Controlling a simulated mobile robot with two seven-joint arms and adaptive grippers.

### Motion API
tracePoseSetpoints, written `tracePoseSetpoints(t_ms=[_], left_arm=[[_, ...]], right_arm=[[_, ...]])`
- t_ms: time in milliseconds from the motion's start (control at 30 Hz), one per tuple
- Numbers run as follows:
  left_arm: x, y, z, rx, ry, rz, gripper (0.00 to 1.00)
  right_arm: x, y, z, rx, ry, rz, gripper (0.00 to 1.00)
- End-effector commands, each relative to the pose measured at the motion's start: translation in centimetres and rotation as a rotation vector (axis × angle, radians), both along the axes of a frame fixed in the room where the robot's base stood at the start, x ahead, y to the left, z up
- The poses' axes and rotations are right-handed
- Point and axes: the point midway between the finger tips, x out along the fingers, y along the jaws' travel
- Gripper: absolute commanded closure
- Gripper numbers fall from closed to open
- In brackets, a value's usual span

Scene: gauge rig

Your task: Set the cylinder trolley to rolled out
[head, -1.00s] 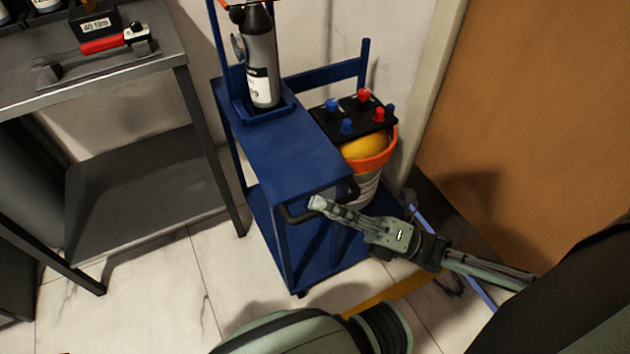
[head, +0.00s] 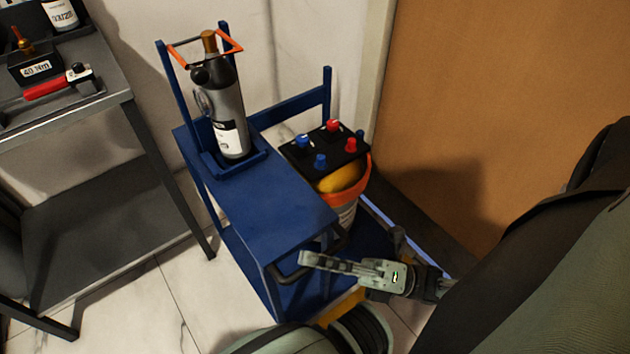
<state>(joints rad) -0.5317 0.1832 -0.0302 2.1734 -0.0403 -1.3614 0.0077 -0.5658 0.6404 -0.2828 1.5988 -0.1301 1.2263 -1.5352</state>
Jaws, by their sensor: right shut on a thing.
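The blue cylinder trolley (head: 265,205) stands in the middle of the head view, angled towards me. A grey gas cylinder (head: 228,115) with a brown top stands upright in its holder at the far end, below an orange retaining bar (head: 230,38). A dark handle (head: 288,276) is on the trolley's near end. My right gripper (head: 318,261) is shut on this handle, and its fingers hide part of the bar. My left gripper is not in view.
A grey workbench (head: 120,85) with a red-handled tool (head: 50,90) stands left of the trolley. An orange-rimmed bucket (head: 350,198) and a black battery-like box (head: 325,150) are at the trolley's right. A brown door (head: 470,110) is at the right. Tiled floor lies left of the trolley.

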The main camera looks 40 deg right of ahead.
Motion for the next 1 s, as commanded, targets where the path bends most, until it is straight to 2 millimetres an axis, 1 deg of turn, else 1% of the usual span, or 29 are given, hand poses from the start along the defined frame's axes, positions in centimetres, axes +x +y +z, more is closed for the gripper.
tracePoseSetpoints(t_ms=[267, 300, 367, 633, 733, 867, 1000], left_arm=[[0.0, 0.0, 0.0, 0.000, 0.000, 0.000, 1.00], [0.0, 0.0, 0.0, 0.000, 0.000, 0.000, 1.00], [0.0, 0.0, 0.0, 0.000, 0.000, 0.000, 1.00], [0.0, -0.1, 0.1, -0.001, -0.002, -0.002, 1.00], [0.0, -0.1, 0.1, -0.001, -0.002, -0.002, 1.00], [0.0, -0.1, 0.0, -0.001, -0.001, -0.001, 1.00], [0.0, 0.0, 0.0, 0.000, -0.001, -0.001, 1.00]], right_arm=[[-0.1, 0.0, -0.1, -0.002, 0.003, 0.000, 1.00], [-0.1, 0.0, -0.1, -0.002, 0.003, 0.000, 0.84], [-0.1, 0.0, -0.1, -0.002, 0.003, 0.000, 0.78], [0.0, 0.0, -0.1, -0.001, 0.001, 0.000, 0.78], [-0.4, -0.4, -0.3, -0.001, 0.002, 0.000, 0.78], [-1.4, -1.8, -1.1, -0.003, 0.005, -0.002, 0.78], [-3.2, -4.1, -2.3, -0.003, 0.006, -0.003, 0.78]])
